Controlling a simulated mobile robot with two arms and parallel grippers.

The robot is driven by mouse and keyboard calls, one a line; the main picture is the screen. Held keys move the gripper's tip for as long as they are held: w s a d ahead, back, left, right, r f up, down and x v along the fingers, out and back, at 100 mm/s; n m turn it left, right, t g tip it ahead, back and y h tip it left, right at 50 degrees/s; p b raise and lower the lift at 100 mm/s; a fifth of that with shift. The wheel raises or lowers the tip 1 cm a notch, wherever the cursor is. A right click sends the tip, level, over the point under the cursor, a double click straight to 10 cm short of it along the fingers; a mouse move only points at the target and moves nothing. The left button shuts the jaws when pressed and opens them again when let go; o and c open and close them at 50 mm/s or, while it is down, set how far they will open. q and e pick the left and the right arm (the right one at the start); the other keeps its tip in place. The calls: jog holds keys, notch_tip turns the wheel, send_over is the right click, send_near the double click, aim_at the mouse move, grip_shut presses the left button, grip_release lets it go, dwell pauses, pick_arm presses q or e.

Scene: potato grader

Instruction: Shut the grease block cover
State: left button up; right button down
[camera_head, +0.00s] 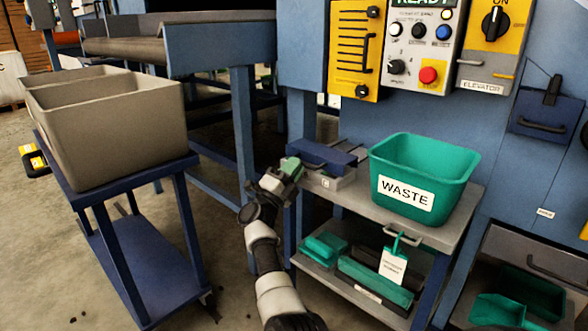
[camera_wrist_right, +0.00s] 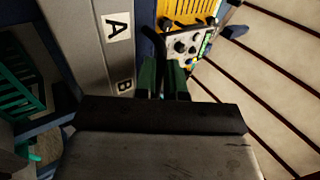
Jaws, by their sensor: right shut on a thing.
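The grease block cover (camera_head: 338,151) is a dark blue lid with a dark bar handle, over a grey block (camera_head: 328,181) at the left end of the grey cart top. My right gripper (camera_head: 291,167) is at the cover's left side. In the wrist view its green fingers (camera_wrist_right: 163,80) are shut on the dark handle (camera_wrist_right: 157,50). I cannot tell exactly how far the cover is tilted. My left gripper is not in view.
A green WASTE bin (camera_head: 425,160) stands right of the cover on the cart. Green scoops and trays lie on the shelf below. A control panel (camera_head: 422,45) is on the blue wall above. A beige crate (camera_head: 110,120) stands on a blue trolley at left.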

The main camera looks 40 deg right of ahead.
jog(key=c, duration=1.2)
grip_release()
